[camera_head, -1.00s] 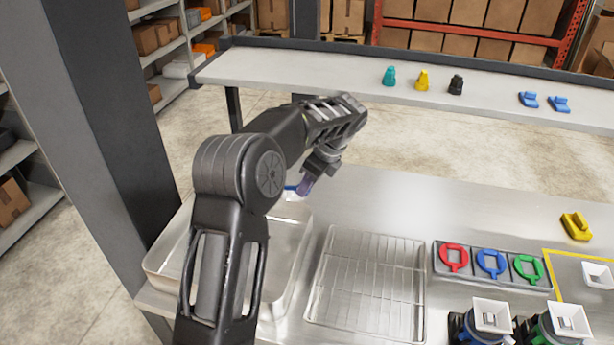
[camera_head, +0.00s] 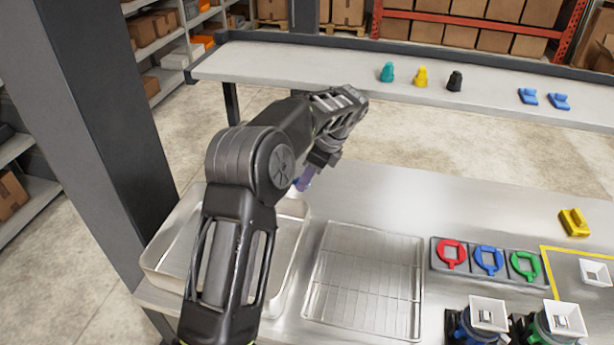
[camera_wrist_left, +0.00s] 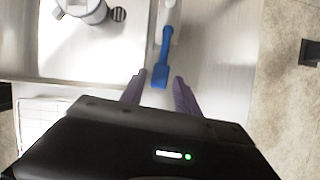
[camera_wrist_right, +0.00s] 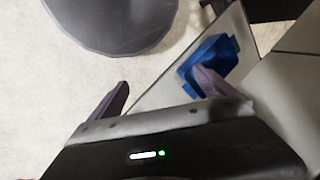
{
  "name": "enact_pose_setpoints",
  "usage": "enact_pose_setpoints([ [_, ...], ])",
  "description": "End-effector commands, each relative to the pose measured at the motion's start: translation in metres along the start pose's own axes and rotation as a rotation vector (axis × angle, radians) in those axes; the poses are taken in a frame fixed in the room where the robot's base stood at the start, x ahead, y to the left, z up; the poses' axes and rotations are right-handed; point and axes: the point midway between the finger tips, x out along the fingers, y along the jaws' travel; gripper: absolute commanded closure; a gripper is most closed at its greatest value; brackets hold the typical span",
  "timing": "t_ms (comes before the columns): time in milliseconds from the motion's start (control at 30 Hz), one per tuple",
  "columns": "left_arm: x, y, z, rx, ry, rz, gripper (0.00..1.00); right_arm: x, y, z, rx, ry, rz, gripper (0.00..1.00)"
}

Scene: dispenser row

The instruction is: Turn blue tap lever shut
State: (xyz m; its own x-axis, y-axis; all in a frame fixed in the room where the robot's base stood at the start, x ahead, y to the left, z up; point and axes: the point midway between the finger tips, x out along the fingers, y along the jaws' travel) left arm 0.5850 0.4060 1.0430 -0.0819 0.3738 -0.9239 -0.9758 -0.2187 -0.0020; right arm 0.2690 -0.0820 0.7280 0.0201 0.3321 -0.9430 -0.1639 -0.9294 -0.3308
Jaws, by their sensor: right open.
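The blue tap lever (camera_wrist_left: 163,58) shows in the left wrist view as a long blue handle with a wider near end. It joins a pale fitting at its far end. My left gripper (camera_wrist_left: 158,86) is open, its two purple fingers apart, with the lever's near end between or just beyond the tips. No contact with the lever is clear. In the head view my left gripper (camera_head: 304,180) points down near the metal basin's right back corner, and my arm hides the lever. My right gripper (camera_wrist_right: 162,86) is open in its wrist view; it is out of the head view.
The metal basin (camera_head: 160,246) lies left of a wire rack (camera_head: 368,270). Red, blue and green rings sit in a holder (camera_head: 488,280) at right. A raised shelf (camera_head: 300,70) carries small coloured parts. A blue part (camera_wrist_right: 212,60) is by my right gripper's right finger.

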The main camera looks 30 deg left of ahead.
Motion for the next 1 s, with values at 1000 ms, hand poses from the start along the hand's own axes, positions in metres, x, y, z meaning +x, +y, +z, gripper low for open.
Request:
enact_pose_setpoints([
  [1000,-0.06,0.0,-0.073,0.005,-0.005,-0.003,0.55,0.0,0.0,0.0,0.0,0.0,0.0,0.07],
])
